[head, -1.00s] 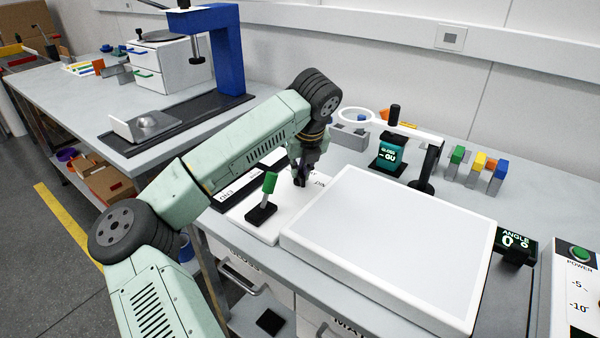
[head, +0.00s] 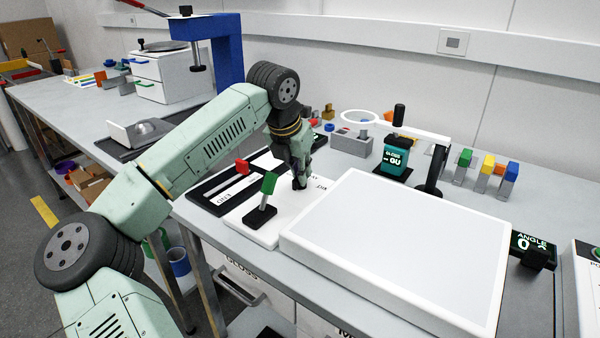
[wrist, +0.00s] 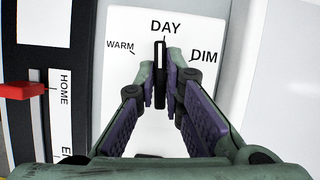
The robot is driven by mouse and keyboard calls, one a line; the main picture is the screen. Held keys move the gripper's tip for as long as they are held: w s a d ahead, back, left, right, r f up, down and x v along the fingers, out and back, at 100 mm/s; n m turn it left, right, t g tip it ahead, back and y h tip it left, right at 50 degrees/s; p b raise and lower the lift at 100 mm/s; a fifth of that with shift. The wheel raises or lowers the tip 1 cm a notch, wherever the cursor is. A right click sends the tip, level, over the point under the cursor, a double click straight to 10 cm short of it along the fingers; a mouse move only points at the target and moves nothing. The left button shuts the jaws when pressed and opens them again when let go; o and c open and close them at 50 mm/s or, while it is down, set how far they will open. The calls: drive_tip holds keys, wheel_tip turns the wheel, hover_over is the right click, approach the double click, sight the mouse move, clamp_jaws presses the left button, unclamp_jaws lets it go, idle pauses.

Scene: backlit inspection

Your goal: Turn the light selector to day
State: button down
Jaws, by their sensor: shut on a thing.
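The light selector is a slim black knob (wrist: 160,62) on a white panel (wrist: 125,75). In the wrist view the labels WARM, DAY and DIM lie around it, and the knob's far end points at DAY, between WARM on the left and DIM on the right. My gripper (wrist: 163,82) is shut on the knob, one finger on each side. In the head view my gripper (head: 299,182) reaches down to the white panel (head: 240,222), where the fingers hide most of the knob.
A green-handled lever (head: 266,195) stands on the same panel, close to my gripper. A large white light table (head: 395,250) lies to the right. A black slider strip with a red handle (head: 243,166) is on the left. A magnifier ring (head: 358,117) stands behind.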

drive_tip(key=shift+m, duration=0.6)
drive_tip(key=c, duration=1.7)
unclamp_jaws()
drive_tip(key=shift+h, duration=0.3)
drive_tip(key=v, duration=1.2)
drive_tip(key=shift+w, duration=0.2)
drive_tip(key=shift+d+r, duration=0.1)
